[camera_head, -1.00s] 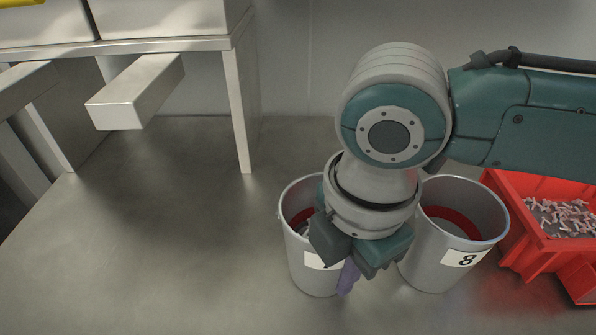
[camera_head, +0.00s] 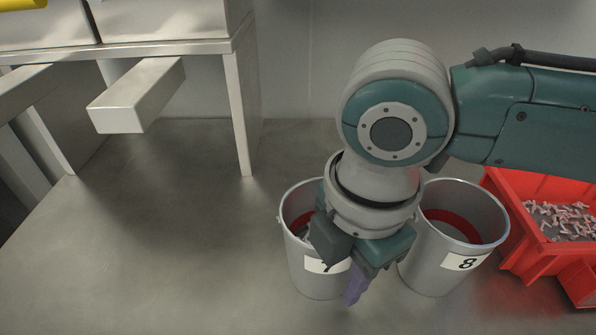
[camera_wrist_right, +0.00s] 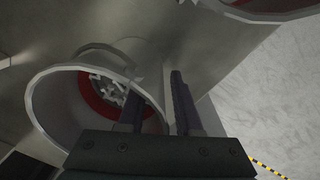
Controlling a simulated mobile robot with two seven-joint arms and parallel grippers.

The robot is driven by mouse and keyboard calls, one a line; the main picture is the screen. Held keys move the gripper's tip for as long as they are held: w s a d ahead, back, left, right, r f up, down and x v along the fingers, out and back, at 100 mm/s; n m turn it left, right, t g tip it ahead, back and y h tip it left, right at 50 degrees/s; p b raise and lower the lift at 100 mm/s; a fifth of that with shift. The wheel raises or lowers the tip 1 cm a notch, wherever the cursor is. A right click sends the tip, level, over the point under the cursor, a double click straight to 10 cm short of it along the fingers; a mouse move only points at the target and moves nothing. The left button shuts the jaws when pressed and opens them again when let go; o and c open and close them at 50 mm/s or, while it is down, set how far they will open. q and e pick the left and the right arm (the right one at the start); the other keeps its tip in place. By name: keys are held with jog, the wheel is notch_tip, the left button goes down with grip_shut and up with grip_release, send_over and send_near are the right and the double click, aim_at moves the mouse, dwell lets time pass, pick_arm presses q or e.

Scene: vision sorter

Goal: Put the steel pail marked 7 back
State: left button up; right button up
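The steel pail marked 7 (camera_head: 310,277) stands upright on the steel worktop, left of a like pail marked 8 (camera_head: 430,270). My right gripper covers part of its mouth and label. In the right wrist view pail 7 (camera_wrist_right: 50,105) shows a red inner band and pale pieces inside. My right gripper (camera_wrist_right: 158,105) is open, its dark fingers apart, with the pail's rim seemingly between them. One purple finger (camera_head: 356,286) shows in front of the pail's right side in the head view; the other is hidden. My left gripper is not in view.
A red bin (camera_head: 505,245) with many small pale pieces stands right of pail 8. A steel rack (camera_head: 239,115) with a jutting bar (camera_head: 125,112) stands at the back left. The worktop (camera_head: 150,255) left of pail 7 is clear.

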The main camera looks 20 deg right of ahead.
jog(key=r+p, duration=0.1)
jog(key=r, duration=0.4)
jog(key=r+p, duration=0.1)
jog(key=r, duration=0.4)
jog(key=shift+s+r, duration=0.2)
jog(key=shift+r, duration=0.05)
jog(key=s+a+f+m+t+y, duration=0.1)
jog(key=s+a+m+t+y, duration=0.1)
jog(key=s+a+m+y, duration=0.5)
jog(key=s+d+f+m+h, duration=0.1)
jog(key=s+d+m+h, duration=0.1)
jog(key=d+m, duration=0.4)
jog(key=s+d+f+m+t+h, duration=0.1)
jog(key=s+d+m+h, duration=0.2)
jog(key=d+m+h, duration=0.2)
jog(key=d+m, duration=0.1)
jog(key=d, duration=0.2)
jog(key=shift+f+p, duration=0.25)
jog(key=shift+p, duration=0.05)
jog(key=shift+s+d, duration=0.1)
jog(key=shift+s, duration=0.05)
